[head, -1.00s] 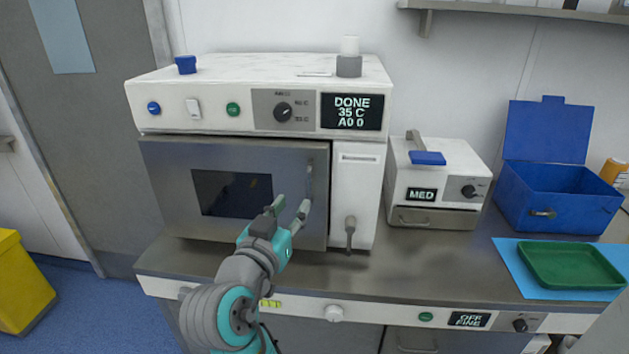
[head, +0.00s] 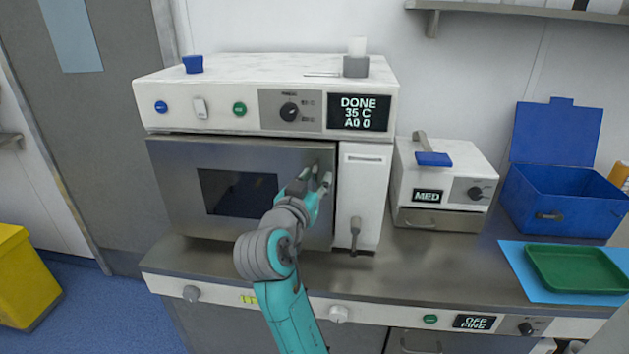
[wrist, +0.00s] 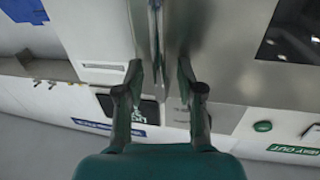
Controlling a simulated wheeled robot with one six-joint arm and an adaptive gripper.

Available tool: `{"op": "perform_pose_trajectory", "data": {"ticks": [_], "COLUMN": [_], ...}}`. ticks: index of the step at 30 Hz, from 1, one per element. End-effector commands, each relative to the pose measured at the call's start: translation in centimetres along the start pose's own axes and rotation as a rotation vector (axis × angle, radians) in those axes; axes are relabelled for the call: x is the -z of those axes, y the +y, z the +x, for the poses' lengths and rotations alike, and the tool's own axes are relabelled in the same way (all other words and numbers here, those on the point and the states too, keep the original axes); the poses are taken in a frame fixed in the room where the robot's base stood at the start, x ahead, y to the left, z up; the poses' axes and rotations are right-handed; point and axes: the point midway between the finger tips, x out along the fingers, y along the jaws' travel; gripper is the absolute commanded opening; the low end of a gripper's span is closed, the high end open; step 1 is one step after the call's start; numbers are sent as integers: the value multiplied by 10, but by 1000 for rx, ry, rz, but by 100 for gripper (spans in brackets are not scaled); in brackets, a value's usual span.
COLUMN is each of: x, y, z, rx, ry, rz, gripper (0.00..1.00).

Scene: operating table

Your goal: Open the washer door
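The washer (head: 365,70) is a white box with a knob panel and a screen reading "DONE 35 C A0 0". Its steel door (head: 172,180) has a dark window and looks shut or nearly so; I cannot tell which. The upright door handle, near the door's right edge, is mostly hidden by my gripper in the head view. It shows in the wrist view as a bar (wrist: 157,35). My gripper (head: 317,180) is in front of the handle. In the wrist view its two fingers (wrist: 160,85) are apart, on either side of the bar's line, with no clear contact.
A grey lever (head: 355,233) hangs on the white panel right of the door. A small white device (head: 445,180), a blue open box (head: 565,195) and a green tray (head: 575,268) stand farther right. The counter before the washer is clear.

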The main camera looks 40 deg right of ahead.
Motion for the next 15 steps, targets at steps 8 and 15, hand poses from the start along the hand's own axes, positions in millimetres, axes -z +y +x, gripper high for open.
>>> {"op": "perform_pose_trajectory", "data": {"ticks": [8, 15], "x": [0, 0], "y": [0, 0], "z": [0, 0], "rx": [0, 0], "ry": [0, 0], "rz": [0, 0], "gripper": [7, 0]}}
